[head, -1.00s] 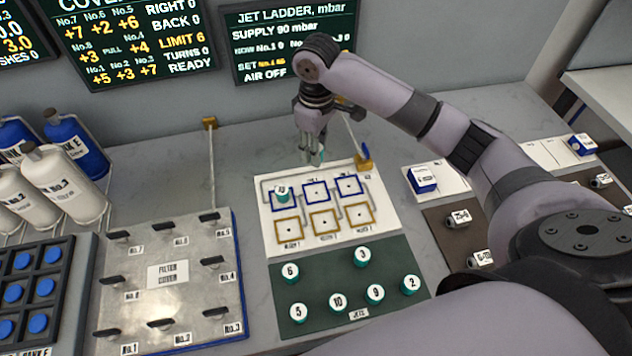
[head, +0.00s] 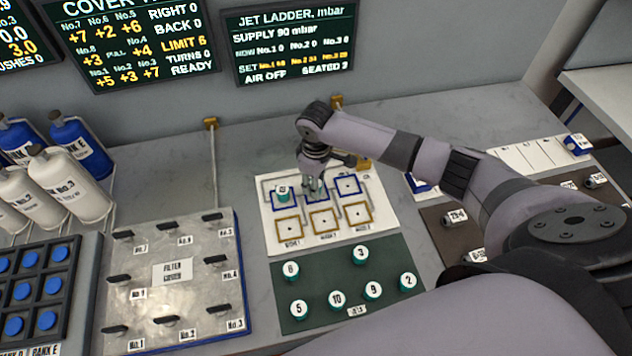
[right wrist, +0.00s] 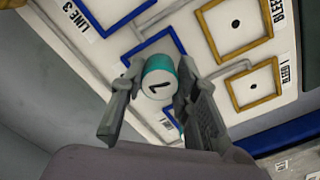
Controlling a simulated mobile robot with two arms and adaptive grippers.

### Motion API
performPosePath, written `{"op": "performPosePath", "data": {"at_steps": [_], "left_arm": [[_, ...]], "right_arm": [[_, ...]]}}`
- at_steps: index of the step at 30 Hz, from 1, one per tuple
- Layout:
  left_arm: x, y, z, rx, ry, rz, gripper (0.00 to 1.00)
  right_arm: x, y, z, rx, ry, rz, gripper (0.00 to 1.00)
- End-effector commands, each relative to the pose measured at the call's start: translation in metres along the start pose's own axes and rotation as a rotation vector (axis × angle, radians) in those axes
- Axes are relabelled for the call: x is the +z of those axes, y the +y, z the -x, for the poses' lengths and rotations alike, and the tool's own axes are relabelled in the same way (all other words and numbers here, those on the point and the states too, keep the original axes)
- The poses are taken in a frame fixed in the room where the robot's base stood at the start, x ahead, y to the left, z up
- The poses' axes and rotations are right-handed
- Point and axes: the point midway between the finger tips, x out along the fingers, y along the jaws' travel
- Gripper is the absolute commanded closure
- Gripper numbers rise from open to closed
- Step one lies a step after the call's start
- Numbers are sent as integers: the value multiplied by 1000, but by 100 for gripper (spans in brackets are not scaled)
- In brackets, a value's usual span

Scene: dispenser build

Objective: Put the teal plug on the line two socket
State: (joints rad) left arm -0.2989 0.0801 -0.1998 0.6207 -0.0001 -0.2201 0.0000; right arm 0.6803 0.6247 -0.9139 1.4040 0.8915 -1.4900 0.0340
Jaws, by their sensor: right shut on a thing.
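The teal plug (right wrist: 158,82) has a white top with one dark digit. It sits between the fingers of my right gripper (right wrist: 155,100), which is shut on it. In the head view this gripper (head: 314,186) is down at the middle blue-framed line two socket (head: 326,200) on the white board and hides most of it. In the right wrist view the plug overlaps the blue frame; whether it is fully seated I cannot tell. Another teal plug (head: 283,192) stands on the left blue-framed socket. My left gripper is not in view.
The right blue-framed socket (head: 348,185) and the gold-framed bleed sockets (head: 322,222) are empty. A green mat (head: 330,275) in front holds several numbered teal plugs. The filter cover plate (head: 185,300) is to the left. Wall screens (head: 290,45) are behind.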

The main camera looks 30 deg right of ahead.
Motion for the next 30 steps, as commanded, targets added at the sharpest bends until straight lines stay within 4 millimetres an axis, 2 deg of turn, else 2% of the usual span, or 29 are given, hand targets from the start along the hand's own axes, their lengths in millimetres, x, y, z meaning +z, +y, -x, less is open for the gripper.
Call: {"op": "performPosePath", "data": {"at_steps": [6,7,15,25,30], "left_arm": [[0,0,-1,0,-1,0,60],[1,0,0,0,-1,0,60],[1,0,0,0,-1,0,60],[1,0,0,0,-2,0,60],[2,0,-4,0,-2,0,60]], "right_arm": [[0,0,-3,0,0,0,100],[0,0,-3,0,0,0,69],[0,0,-2,0,0,0,51],[0,0,1,1,1,0,51],[-2,1,20,2,4,1,51]]}}
